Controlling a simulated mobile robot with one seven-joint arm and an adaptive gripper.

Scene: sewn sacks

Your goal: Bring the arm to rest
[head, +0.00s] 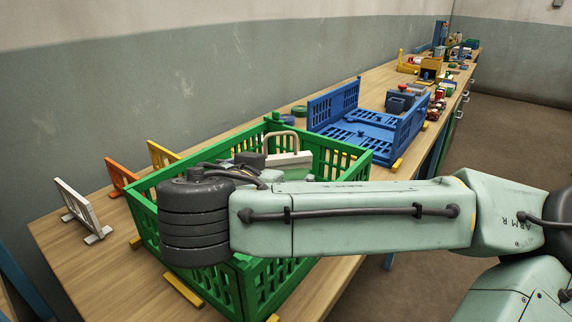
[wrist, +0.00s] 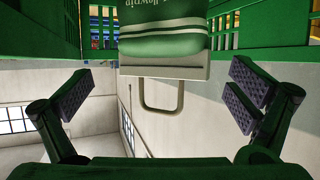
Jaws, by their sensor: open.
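My gripper (wrist: 160,92) is open in the wrist view, with one padded finger at each side of the picture. Between the fingers, and clear of both, is the beige loop handle (wrist: 162,108) of a green and pale sack (wrist: 165,45) with upside-down lettering. In the head view the sack (head: 290,160) is inside the green crate (head: 330,150), with its handle standing up. My arm (head: 350,215) reaches across the crate from the right. It hides the crate's near part, much of the sack and my fingers.
A blue crate (head: 345,130) stands behind the green one on the wooden bench (head: 60,240). White (head: 78,210), orange (head: 120,176) and yellow (head: 162,155) stands line the wall side. Small goods (head: 440,75) crowd the bench's far end. The floor at right is clear.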

